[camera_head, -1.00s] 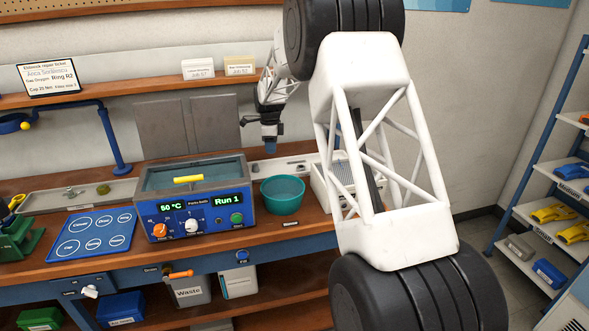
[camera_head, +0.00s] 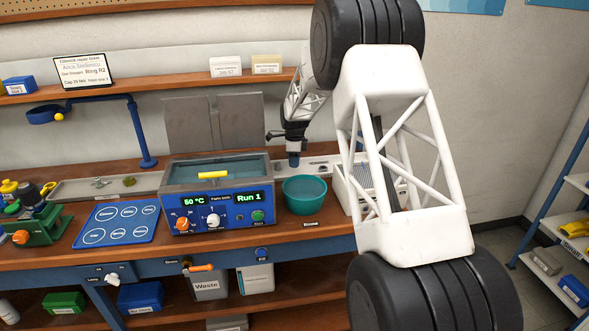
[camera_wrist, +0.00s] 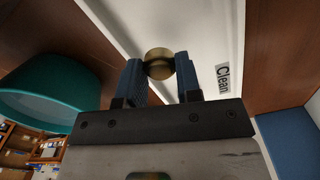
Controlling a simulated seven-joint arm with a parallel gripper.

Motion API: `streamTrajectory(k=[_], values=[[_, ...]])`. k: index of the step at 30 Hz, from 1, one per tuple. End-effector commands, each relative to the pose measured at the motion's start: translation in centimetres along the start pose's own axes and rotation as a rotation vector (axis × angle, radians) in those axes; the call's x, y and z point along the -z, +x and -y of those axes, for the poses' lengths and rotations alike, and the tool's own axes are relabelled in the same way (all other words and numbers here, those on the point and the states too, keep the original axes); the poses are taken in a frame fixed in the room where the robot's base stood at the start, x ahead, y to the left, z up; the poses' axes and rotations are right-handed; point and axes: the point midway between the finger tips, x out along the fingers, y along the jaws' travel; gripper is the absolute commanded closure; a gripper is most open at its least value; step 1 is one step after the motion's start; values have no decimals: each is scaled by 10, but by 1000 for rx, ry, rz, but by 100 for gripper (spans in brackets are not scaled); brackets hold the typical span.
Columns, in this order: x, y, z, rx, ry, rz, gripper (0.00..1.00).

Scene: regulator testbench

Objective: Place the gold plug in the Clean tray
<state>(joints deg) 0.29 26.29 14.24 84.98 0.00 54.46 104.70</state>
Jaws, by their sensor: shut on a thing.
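The gold plug (camera_wrist: 158,56) is a small round brass-coloured piece, held between the two blue fingers of my gripper (camera_wrist: 160,72) in the wrist view. My gripper (camera_head: 293,160) also shows in the head view, pointing down behind the teal bowl; the plug cannot be made out there. The Clean tray (camera_wrist: 205,45) is a long whitish tray with a "Clean" label, lying beyond the fingertips in the wrist view. In the head view the tray (camera_head: 318,164) lies at the back of the bench. I cannot tell whether the plug touches it.
The teal bowl (camera_head: 304,191) stands just in front of my gripper and shows on the left in the wrist view (camera_wrist: 50,92). A blue water bath (camera_head: 217,198) stands left of the bowl. A white basket (camera_head: 355,190) stands to the right, partly behind my arm.

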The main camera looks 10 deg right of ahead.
Motion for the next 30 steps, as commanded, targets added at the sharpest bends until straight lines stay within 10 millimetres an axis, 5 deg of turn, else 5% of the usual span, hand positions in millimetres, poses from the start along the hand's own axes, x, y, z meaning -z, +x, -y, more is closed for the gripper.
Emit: streamTrajectory(k=[10,26,27,30], values=[[0,33,0,-1,0,0,95],[0,39,0,0,0,0,95],[0,39,0,0,0,0,62],[0,39,0,0,0,0,57]])
